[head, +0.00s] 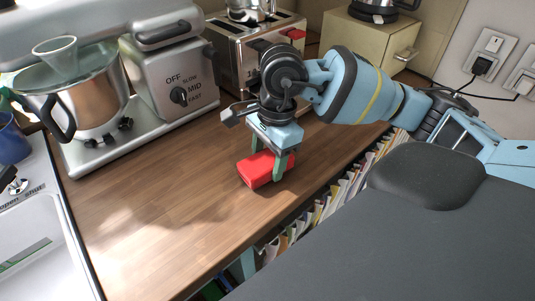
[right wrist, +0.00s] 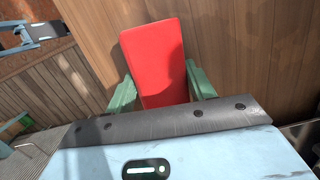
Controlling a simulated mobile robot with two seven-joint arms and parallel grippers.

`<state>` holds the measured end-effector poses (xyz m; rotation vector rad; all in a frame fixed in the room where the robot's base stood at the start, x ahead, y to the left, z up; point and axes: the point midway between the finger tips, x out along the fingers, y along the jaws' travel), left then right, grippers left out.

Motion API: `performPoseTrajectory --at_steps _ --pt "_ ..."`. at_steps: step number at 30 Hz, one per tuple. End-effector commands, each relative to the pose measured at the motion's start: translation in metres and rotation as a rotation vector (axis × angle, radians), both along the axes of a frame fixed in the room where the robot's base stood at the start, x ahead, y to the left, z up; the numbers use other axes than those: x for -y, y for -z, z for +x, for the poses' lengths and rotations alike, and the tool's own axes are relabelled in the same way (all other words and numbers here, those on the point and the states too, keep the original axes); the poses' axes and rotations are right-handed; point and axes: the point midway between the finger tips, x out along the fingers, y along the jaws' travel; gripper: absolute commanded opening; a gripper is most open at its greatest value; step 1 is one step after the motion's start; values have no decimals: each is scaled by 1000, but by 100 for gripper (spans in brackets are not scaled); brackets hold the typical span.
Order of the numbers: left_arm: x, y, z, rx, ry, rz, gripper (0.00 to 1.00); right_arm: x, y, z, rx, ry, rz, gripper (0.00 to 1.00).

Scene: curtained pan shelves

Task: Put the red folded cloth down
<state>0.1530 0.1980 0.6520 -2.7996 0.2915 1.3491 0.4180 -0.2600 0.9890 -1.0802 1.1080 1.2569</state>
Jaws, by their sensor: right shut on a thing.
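The red folded cloth (head: 257,174) is a flat red block low over the wooden counter, near its front edge. My right gripper (head: 268,163) points down from above and is shut on it, with a green finger on either side. In the right wrist view the cloth (right wrist: 155,65) stretches away from between the two fingers (right wrist: 160,92). I cannot tell whether its underside touches the counter. My left gripper cannot be made out in the head view.
A stand mixer (head: 125,95) and a toaster (head: 250,45) stand along the back of the wooden counter (head: 160,200). Books (head: 325,205) line the shelf below the front edge. The counter left of the cloth is clear.

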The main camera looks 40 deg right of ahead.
Motion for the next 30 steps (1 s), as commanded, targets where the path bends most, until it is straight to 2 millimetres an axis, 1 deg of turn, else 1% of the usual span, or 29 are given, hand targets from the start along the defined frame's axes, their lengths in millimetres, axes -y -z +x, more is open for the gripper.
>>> performPoseTrajectory --at_steps 8,9,14,23,26,30 --pt "0 3 -2 -6 0 0 40 0 4 0 -1 0 0 33" --pt "0 3 -2 -5 0 -1 40 0 4 0 0 0 0 59" --pt "0 2 -2 -4 0 -1 40 0 3 0 0 0 0 79" --pt "0 3 -2 -5 1 0 40 0 4 0 0 0 0 79" --pt "0 2 -2 -5 1 0 40 1 -5 1 3 1 0 79" --pt "0 2 -2 -5 2 1 40 5 -26 1 4 1 0 79"
